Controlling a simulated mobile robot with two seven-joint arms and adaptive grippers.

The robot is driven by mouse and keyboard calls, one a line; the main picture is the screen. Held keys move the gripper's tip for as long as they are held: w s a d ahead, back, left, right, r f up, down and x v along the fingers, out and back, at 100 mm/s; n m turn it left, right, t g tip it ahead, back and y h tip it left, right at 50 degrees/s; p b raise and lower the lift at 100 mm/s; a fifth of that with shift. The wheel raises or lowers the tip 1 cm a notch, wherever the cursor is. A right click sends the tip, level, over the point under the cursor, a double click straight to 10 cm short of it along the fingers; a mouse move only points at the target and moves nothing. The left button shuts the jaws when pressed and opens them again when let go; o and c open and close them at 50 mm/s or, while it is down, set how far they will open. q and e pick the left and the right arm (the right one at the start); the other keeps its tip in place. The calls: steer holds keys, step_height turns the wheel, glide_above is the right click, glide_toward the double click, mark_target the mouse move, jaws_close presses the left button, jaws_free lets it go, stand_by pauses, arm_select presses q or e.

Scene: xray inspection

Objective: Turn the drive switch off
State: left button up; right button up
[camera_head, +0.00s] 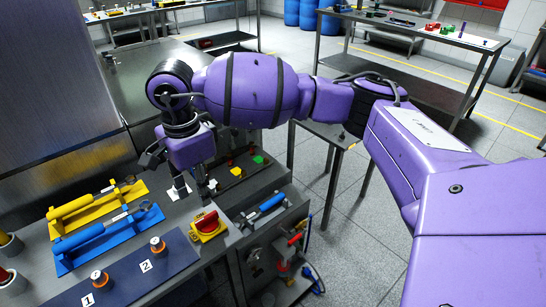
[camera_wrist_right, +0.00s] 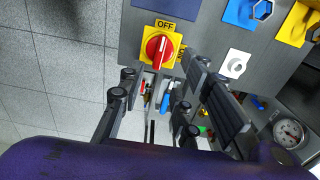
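The drive switch (camera_head: 207,223) is a red knob on a yellow plate at the front edge of the grey bench. In the right wrist view the switch (camera_wrist_right: 159,47) has an OFF label above it and another label at its right, partly hidden by a finger. Its red handle lies roughly in line with OFF, tilted slightly. My right gripper (camera_head: 182,180) points down over the bench, behind and left of the switch in the head view. In the wrist view the gripper (camera_wrist_right: 158,72) has its fingers apart, nothing held between them. My left gripper is out of view.
A white plate with a small post (camera_wrist_right: 235,64) lies near the switch. Blue (camera_head: 108,238) and yellow (camera_head: 95,205) handled fixtures stand left of it. A dark blue board (camera_head: 125,276) carries two numbered knobs. A lower shelf (camera_head: 262,222) holds tools. Floor is clear at right.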

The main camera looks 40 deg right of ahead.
steer(key=shift+r, duration=1.6)
steer(key=shift+f, duration=0.1)
